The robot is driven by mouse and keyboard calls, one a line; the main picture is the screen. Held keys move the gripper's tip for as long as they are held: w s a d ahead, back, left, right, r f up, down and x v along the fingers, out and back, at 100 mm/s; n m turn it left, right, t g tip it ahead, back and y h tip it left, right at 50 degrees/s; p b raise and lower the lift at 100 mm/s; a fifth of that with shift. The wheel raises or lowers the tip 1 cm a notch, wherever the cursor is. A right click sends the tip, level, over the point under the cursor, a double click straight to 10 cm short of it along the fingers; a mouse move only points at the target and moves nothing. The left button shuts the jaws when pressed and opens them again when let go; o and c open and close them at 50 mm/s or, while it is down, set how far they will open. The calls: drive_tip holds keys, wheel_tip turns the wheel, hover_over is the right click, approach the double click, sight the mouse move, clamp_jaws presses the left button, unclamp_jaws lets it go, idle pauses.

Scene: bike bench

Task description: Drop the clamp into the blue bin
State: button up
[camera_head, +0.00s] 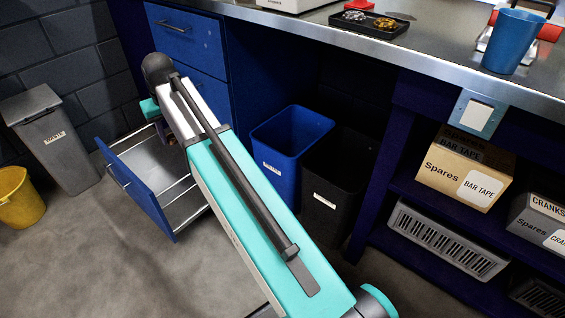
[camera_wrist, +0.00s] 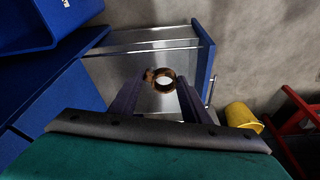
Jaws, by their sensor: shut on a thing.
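The clamp (camera_wrist: 157,74) is a small brownish-orange ring in the wrist view. My gripper (camera_wrist: 163,92) is shut on it, with a dark finger on either side. They are over the open drawer (camera_wrist: 140,60), whose pale metal inside shows behind the clamp. In the head view my arm hides most of the gripper, and the clamp cannot be made out. The blue bin (camera_head: 289,140) stands upright on the floor under the bench, to the right of the drawer and of my gripper. It has a white label and an open top.
A black bin (camera_head: 335,185) stands right beside the blue bin. The drawer (camera_head: 140,190) juts out from the blue cabinet (camera_head: 190,45). A grey lidded bin (camera_head: 60,145) and a yellow bucket (camera_head: 20,200) stand at left. The bench edge (camera_head: 400,55) overhangs the bins.

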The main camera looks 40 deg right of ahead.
drive_tip(key=shift+w, duration=0.95)
